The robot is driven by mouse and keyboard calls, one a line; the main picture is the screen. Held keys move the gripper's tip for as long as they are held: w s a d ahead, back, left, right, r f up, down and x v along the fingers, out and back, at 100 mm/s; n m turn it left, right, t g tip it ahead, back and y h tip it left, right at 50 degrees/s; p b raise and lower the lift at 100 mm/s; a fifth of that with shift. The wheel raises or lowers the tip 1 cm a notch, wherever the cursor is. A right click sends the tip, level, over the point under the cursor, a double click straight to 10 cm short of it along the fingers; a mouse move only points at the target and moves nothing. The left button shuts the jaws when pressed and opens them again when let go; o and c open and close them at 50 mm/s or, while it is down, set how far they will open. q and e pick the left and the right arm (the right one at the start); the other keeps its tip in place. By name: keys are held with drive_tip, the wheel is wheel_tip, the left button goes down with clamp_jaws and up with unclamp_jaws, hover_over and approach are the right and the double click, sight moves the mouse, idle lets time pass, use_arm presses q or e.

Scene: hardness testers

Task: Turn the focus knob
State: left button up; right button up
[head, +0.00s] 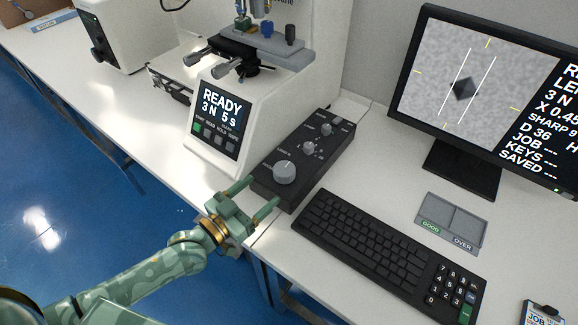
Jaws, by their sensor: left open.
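A black control box (318,158) lies on the white bench, left of the keyboard. A large grey round knob (285,172) sits at its near end, and smaller knobs (308,147) sit farther back. The labels are too small to read, so I cannot tell for sure which one is the focus knob. My left gripper (264,191) is open and empty at the near left edge of the box. Its two green fingers point toward the large knob, with a gap between them and the knob. My right gripper is not in view.
A white hardness tester (255,100) with a lit READY screen (219,116) stands behind and left of the box. A black keyboard (375,246) lies close on the right. A monitor (462,85) and a grey GOOD/OVER tray (452,218) are farther right. The bench edge runs under my gripper.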

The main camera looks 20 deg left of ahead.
sight(293, 166)
use_arm(q)
drive_tip(key=b+x, duration=0.2)
drive_tip(key=x, duration=0.8)
drive_tip(key=shift+w+d+f, duration=0.1)
drive_tip(key=shift+w+d, duration=0.15)
drive_tip(key=shift+w, duration=0.1)
drive_tip(key=shift+w+d, duration=0.15)
drive_tip(key=shift+w, duration=0.1)
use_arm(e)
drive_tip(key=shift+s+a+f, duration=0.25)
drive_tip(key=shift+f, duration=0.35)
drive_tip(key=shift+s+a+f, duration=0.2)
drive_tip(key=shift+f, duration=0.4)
use_arm(q)
drive_tip(key=shift+c, duration=0.9)
drive_tip(key=c, duration=0.8)
drive_tip(key=m+g+h+b, duration=0.1)
drive_tip(key=m+h+b, duration=0.1)
drive_tip(key=b, duration=0.1)
drive_tip(key=shift+d+f+g+h, duration=0.1)
drive_tip(key=shift+g+h, duration=0.2)
drive_tip(key=shift+h, duration=0.1)
drive_tip(key=shift+b, duration=0.3)
drive_tip(key=shift+s+r, duration=0.1)
drive_tip(key=shift+r, duration=0.15)
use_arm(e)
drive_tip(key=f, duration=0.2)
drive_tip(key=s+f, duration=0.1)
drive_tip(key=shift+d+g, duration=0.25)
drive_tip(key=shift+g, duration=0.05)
